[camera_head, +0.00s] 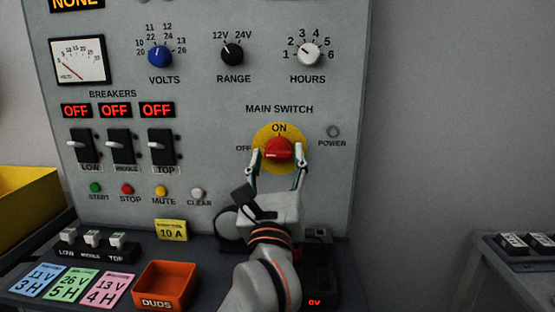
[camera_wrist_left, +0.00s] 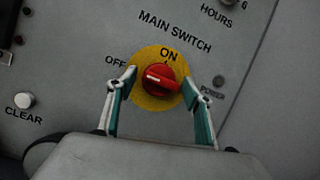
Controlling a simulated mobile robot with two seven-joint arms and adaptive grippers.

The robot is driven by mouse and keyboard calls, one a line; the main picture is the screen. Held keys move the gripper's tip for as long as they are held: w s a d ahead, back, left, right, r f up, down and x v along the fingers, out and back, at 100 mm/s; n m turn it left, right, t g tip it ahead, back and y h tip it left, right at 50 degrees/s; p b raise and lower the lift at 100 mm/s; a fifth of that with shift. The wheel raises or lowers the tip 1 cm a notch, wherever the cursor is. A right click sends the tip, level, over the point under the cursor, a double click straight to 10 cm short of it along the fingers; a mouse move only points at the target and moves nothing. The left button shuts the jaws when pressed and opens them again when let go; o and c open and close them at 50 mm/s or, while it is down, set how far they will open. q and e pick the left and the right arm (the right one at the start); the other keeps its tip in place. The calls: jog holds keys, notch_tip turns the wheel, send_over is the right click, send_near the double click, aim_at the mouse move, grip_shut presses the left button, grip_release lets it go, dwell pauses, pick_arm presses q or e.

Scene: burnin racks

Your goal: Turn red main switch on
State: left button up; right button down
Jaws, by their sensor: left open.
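The main switch is a red knob (camera_head: 278,152) on a round yellow plate (camera_head: 278,134) on the grey panel. ON is printed above it and OFF to its left. The pale mark on the knob points left, toward OFF. In the wrist view the knob (camera_wrist_left: 162,80) sits between the finger tips. My left gripper (camera_head: 279,149) is open, with one finger on each side of the knob. Both fingers reach over the yellow plate's edges, and gaps show between them and the knob. Whether the fingers touch the panel is not clear. My right gripper is not in view.
The grey panel (camera_head: 215,190) also carries a POWER lamp (camera_head: 333,131), unlit, several dials, and three breakers (camera_head: 120,147) showing OFF. Below are coloured buttons, an orange DUDS bin (camera_head: 165,286) and coloured cards (camera_head: 65,284). Another bench (camera_head: 500,270) stands at right.

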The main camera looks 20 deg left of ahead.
pick_arm(q)
jog(key=c, duration=0.9)
